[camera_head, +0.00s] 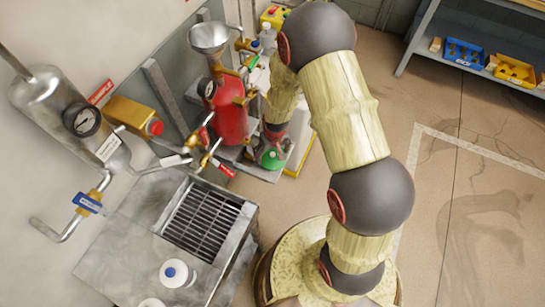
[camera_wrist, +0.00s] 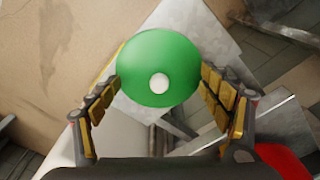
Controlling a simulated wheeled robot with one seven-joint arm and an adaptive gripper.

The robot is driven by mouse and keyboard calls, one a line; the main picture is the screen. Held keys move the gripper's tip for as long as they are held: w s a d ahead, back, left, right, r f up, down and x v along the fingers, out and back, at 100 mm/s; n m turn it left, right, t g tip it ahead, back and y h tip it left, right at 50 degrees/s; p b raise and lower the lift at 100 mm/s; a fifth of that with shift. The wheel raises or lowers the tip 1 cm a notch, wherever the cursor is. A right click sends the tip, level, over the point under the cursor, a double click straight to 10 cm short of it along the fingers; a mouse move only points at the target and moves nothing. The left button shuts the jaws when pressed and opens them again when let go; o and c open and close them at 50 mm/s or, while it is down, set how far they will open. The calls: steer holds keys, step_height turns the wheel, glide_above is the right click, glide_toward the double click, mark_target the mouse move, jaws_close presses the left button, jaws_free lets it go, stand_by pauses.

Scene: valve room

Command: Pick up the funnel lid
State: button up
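The green round lid (camera_wrist: 158,70) with a small white knob is in the middle of the wrist view. In the head view it is the green piece (camera_head: 270,159) low beside the red tank, partly hidden by my gripper. My gripper (camera_wrist: 160,78) is open, its yellow-padded fingers spread wide on either side of the lid. The fingertips look close to its edges; I cannot tell if they touch it. A metal funnel (camera_head: 209,37) stands at the upper left, above the red tank.
A red tank (camera_head: 230,112) with brass valves stands left of my gripper. A shelf with blue (camera_head: 463,53) and yellow (camera_head: 514,70) bins stands far right. The floor between is clear.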

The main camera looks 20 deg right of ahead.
steer(key=shift+s, duration=0.15)
steer(key=c, duration=0.7)
steer(key=shift+f, duration=0.1)
steer(key=shift+c, duration=0.6)
